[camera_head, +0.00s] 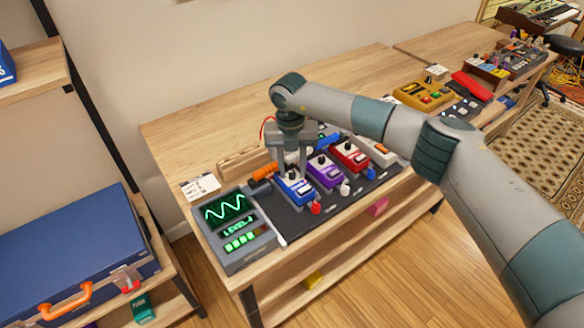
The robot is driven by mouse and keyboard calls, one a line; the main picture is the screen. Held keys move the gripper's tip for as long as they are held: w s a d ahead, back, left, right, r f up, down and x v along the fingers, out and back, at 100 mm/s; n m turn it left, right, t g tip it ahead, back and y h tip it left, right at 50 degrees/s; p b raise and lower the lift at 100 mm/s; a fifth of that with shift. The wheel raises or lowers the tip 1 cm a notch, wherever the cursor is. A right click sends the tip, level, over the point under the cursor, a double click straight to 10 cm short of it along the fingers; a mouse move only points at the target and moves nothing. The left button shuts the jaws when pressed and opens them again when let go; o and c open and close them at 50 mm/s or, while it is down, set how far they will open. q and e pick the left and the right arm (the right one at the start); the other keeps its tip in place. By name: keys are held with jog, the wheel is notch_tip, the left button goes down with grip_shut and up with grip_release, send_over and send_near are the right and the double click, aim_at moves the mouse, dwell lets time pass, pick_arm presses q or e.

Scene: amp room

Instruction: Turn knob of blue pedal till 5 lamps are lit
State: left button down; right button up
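The blue pedal (297,190) sits at the left end of a row of pedals on a dark board. My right gripper (291,172) points straight down over the blue pedal, its fingertips at the pedal's knob. The fingers hide most of the knob, so I cannot tell whether they are closed on it. The meter box (236,232) to the left has a green wave screen, a "LEVEL" readout that is hard to read, and a row of lamps (241,242). Several lamps glow green; the right-end one looks dark. My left gripper is not in view.
A purple pedal (324,171) and a red pedal (350,157) stand right of the blue one on the board (300,223). Orange plugs (264,172) lie close behind the blue pedal. A white card (200,187) stands behind the meter. The bench's back left is clear.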

aim_at(290, 174)
jog(key=shift+a, duration=0.1)
dwell(0.5)
jog(key=shift+r+n+p, duration=0.15)
jog(key=shift+n+p, duration=0.85)
jog(key=shift+n, duration=0.2)
jog(key=n+p, duration=0.2)
jog(key=n, duration=0.1)
jog(key=n+p, duration=0.5)
jog(key=n, duration=0.1)
jog(key=shift+s, duration=0.1)
jog(key=shift+r+b, duration=0.2)
jog(key=shift+b, duration=0.1)
notch_tip(290, 174, up, 16)
jog(key=b, duration=0.6)
jog(key=s+a+f+g+y, duration=0.1)
jog(key=s+a+f+y, duration=0.1)
jog(key=s+a+y, duration=0.3)
jog(key=s+a+f+g+y, duration=0.1)
jog(key=s+a+f, duration=0.15)
jog(key=a, duration=0.55)
jog(key=s+a+r+g+y, duration=0.1)
jog(key=s+a+r+y, duration=0.4)
jog(key=s+a+y, duration=0.1)
jog(key=shift+s+a+m+g+y, duration=0.35)
jog(key=shift+a+y, duration=0.25)
jog(key=shift+a, duration=0.8)
